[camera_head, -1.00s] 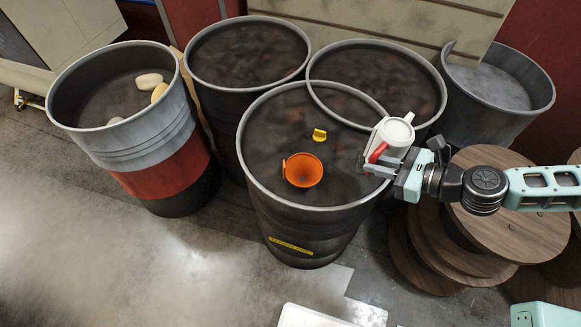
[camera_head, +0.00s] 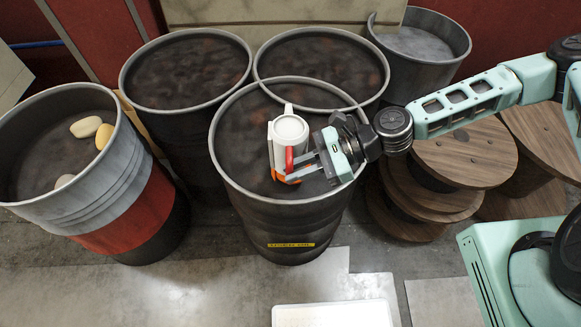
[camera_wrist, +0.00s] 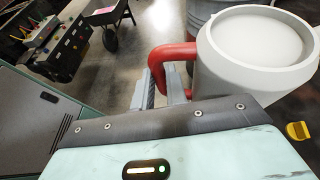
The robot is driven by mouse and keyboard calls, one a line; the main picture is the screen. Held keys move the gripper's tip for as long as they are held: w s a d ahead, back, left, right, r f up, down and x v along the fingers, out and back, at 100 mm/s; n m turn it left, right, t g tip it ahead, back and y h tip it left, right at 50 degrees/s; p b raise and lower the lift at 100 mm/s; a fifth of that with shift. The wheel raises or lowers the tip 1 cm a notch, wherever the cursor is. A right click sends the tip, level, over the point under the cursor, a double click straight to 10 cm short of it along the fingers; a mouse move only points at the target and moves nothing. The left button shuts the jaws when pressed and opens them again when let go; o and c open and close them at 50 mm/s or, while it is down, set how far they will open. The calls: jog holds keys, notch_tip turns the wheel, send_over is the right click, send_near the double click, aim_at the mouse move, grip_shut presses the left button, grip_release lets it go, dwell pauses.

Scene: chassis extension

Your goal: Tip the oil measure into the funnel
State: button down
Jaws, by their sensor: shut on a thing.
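The oil measure (camera_head: 288,132) is a white jug with a red handle (camera_head: 289,158). My gripper (camera_head: 291,168) is shut on this handle and holds the measure, about upright, over the near dark drum. The measure (camera_wrist: 255,62) and its red handle also show large in the wrist view, with the gripper fingers (camera_wrist: 162,84) at the handle. The orange funnel (camera_head: 284,181) is mostly hidden behind the measure and fingers in the head view; only a sliver shows. The funnel is not visible in the wrist view.
The near drum (camera_head: 270,215) has a raised rim. Other drums stand behind and left, one with a red band (camera_head: 128,215). Wooden spools (camera_head: 465,160) stand right. A white box (camera_head: 332,315) is at the front.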

aim_at(297, 131)
notch_tip(297, 131, down, 5)
jog(key=m+g+y+b, duration=0.2)
jog(key=m+g+b, duration=0.3)
jog(key=b, duration=0.4)
jog(key=shift+w+d+r+m+y+p, duration=0.1)
jog(key=shift+w+r+m+y+p, duration=0.4)
jog(key=shift+w+r+m+p, duration=0.8)
jog(key=shift+w+r+m+y+p, duration=0.5)
jog(key=shift+w+r+m+p, duration=0.4)
jog(key=shift+w+m, duration=0.75)
jog(key=shift+w+d+r+m+y+p, duration=0.1)
jog(key=shift+w+r+m+y+p, duration=0.6)
jog(key=shift+w+r+m, duration=0.8)
jog(key=shift+s+f, duration=0.1)
jog(key=shift+s, duration=0.05)
dwell(2.3)
